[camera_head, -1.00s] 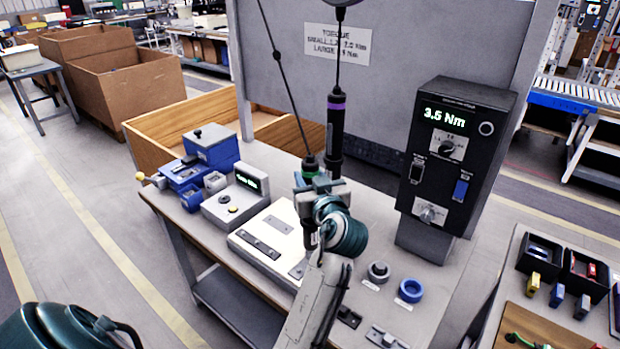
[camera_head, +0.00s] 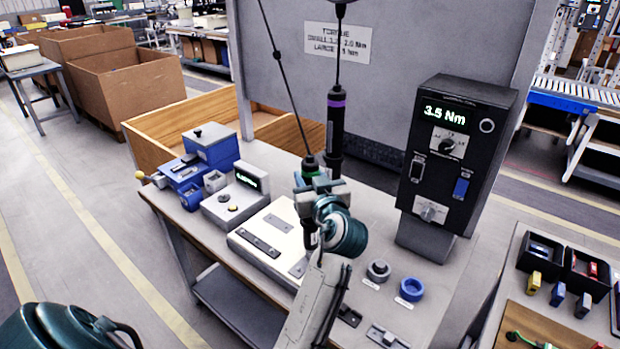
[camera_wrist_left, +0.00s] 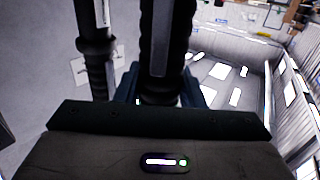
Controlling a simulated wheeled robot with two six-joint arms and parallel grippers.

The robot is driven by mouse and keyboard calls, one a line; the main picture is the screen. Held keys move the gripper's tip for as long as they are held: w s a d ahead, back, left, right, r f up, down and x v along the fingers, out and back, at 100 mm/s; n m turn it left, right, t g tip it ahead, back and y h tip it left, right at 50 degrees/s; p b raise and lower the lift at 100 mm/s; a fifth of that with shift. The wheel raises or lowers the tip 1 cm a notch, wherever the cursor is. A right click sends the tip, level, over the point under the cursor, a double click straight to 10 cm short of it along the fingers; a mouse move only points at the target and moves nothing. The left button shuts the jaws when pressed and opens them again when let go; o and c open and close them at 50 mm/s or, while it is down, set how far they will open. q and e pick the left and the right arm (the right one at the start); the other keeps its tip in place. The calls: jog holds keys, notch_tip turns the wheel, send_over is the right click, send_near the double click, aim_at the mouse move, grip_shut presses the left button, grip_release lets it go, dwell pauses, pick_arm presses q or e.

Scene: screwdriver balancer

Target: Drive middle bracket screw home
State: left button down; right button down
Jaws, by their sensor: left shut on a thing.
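My left gripper (camera_head: 318,192) is shut on the screwdriver with the green band (camera_head: 311,168), which hangs upright on a cable. The held screwdriver is the thick dark column (camera_wrist_left: 167,45) in the left wrist view. Its lower end comes down by the right side of the white fixture block (camera_head: 250,256); the gripper and arm hide its tip. A dark bracket strip (camera_head: 260,243) and a second dark piece (camera_head: 299,268) lie on the block. The middle screw cannot be made out. My right gripper is not in view.
A purple-banded screwdriver (camera_head: 336,118) hangs close behind the held one. The black controller (camera_head: 455,165) reads 3.5 Nm. A grey ring (camera_head: 378,271) and a blue ring (camera_head: 411,289) lie right.

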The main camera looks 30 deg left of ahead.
aim_at(312, 162)
pick_arm(q)
jog(key=shift+s+d+f+b, duration=0.1)
jog(key=shift+f+b, duration=0.35)
jog(key=shift+f, duration=0.3)
dwell(0.4)
jog(key=shift+w+r+p, duration=0.2)
jog(key=shift+r+p, duration=0.5)
jog(key=shift+r, duration=0.4)
notch_tip(312, 162, up, 2)
jog(key=shift+s+r+p, duration=0.1)
jog(key=shift+r+p, duration=0.05)
jog(key=shift+p, duration=0.4)
jog(key=shift+r+p, duration=0.55)
jog(key=shift+r, duration=0.35)
